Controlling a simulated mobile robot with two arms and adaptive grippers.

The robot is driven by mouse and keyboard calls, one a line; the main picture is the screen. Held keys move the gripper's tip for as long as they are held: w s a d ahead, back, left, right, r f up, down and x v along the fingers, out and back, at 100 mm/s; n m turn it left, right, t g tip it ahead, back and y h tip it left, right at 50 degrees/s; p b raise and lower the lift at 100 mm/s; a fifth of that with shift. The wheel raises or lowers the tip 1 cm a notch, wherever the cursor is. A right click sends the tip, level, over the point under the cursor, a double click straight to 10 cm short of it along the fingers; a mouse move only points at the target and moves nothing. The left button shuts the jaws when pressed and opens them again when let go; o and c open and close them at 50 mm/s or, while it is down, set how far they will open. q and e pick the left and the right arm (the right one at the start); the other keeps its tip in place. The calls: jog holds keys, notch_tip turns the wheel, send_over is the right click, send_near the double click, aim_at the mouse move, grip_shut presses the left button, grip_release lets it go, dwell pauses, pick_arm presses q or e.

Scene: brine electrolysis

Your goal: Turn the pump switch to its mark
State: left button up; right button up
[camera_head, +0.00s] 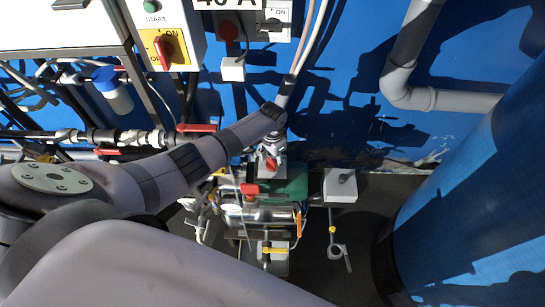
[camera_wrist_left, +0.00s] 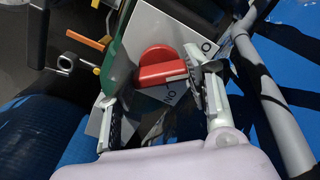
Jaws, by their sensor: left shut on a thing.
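The pump switch is a red rotary knob (camera_wrist_left: 160,66) on a pale plate (camera_wrist_left: 145,25) by a green housing. It also shows small in the head view (camera_head: 271,163). A white line runs along its handle, which points right in the wrist view, between a printed "O" and an upside-down "ON". My left gripper (camera_head: 272,150) reaches down to it from above. My right gripper is not in view.
A yellow panel with another red switch (camera_head: 165,50) and a green START button (camera_head: 150,6) is at the upper left. Red-handled valves (camera_head: 196,128) line a pipe beside my arm. A blue tank (camera_head: 470,200) stands at the right. A grey box (camera_head: 340,186) sits right of the pump.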

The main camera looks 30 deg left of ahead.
aim_at(273, 160)
pick_arm(q)
jog(key=shift+n, duration=0.5)
jog(key=o, duration=1.1)
jog(key=shift+o, duration=0.2)
notch_tip(273, 160, up, 12)
dwell(0.4)
